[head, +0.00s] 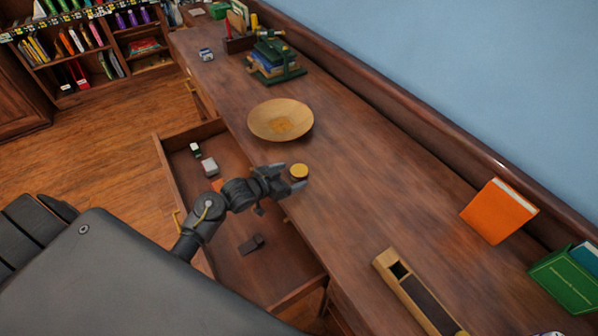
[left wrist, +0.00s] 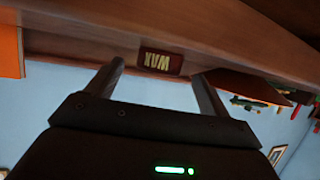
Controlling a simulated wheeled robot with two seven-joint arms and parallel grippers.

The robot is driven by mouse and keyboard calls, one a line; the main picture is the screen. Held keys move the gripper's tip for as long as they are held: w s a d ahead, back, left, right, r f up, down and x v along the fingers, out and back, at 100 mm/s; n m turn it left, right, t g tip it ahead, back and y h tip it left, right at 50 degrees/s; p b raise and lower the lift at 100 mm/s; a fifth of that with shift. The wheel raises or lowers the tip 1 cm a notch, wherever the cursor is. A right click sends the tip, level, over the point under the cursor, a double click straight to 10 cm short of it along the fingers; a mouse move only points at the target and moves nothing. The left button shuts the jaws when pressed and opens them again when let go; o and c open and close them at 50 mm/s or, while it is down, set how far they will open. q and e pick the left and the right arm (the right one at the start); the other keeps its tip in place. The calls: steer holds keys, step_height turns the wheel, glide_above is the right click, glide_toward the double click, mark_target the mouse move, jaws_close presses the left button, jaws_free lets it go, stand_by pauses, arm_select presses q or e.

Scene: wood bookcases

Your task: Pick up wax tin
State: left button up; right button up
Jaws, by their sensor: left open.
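The wax tin (head: 299,171) is a small round tin with a yellow top, standing on the wooden desk near the edge above the open drawer. In the left wrist view its dark side with the label "WAX" (left wrist: 160,61) shows upside down. My left gripper (head: 290,177) is open, with its fingertips close to the tin. In the left wrist view the tin appears between the two fingertips, just ahead of them. I cannot tell whether a finger touches it. My right gripper is not in view.
An open drawer (head: 292,292) with several small items juts out below my left arm. A shallow wooden bowl (head: 280,119) stands behind the tin. A long wooden box (head: 418,292) and an orange book (head: 498,211) are to the right. The desk right of the tin is clear.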

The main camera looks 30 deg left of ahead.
mark_target(294, 174)
arm_select(q)
steer(key=x, duration=0.3)
steer(key=shift+w+f, duration=0.1)
steer(key=shift+w, duration=0.05)
steer(key=shift+c, duration=0.2)
steer(key=c, duration=1.2)
steer(key=shift+r, duration=0.6)
steer(key=s+a+r, duration=0.3)
steer(key=r, duration=0.1)
steer(key=s+a+r, duration=0.3)
steer(key=s+r, duration=0.1)
steer(key=s+a+r+b, duration=0.1)
steer(key=s+a+r, duration=0.2)
steer(key=r, duration=0.1)
steer(key=shift+s+a, duration=0.1)
steer(key=shift+s, duration=0.15)
